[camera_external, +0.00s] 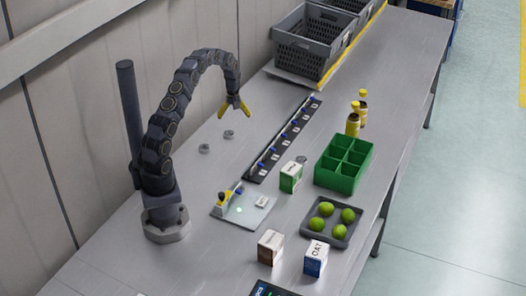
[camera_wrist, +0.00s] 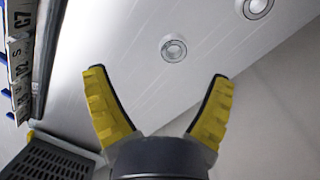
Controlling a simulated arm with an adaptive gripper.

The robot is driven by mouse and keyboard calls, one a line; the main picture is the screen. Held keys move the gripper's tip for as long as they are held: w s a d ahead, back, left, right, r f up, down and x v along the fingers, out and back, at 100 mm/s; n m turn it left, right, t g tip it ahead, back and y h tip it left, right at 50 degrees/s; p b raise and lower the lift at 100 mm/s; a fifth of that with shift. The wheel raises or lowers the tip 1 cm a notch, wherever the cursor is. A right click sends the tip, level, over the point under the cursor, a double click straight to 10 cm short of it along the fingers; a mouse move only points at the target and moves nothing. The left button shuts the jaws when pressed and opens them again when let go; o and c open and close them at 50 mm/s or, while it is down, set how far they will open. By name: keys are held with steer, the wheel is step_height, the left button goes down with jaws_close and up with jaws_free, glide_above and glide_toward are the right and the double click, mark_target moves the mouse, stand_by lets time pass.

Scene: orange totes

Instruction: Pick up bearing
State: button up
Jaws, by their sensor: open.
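Two small grey ring-shaped bearings lie flat on the grey table near my arm, one nearer my base (camera_external: 204,148) and one farther off (camera_external: 229,134). In the wrist view one bearing (camera_wrist: 173,48) lies ahead of the fingertips, roughly between their lines, and the other (camera_wrist: 257,7) is at the top edge, partly cut off. My gripper (camera_external: 235,110) has yellow fingers spread apart with nothing between them. It hangs above the table, beyond both bearings as seen from my base. The fingers also show in the wrist view (camera_wrist: 158,75).
A black rail (camera_external: 284,140) with blue parts runs right of the bearings. Grey crates (camera_external: 312,48) stand at the back. A green divided box (camera_external: 343,163), a tray (camera_external: 331,222) of limes, yellow bottles (camera_external: 353,122) and small cartons (camera_external: 291,177) stand farther right. Table around the bearings is clear.

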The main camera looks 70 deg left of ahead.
glide_above(229, 133)
steer(key=shift+n, duration=0.4)
step_height(229, 133, down, 5)
steer(key=shift+w+d+r, duration=0.15)
steer(key=f, duration=0.5)
steer(key=shift+s+f, duration=0.1)
steer(key=shift+s, duration=0.1)
steer(key=c, duration=1.2)
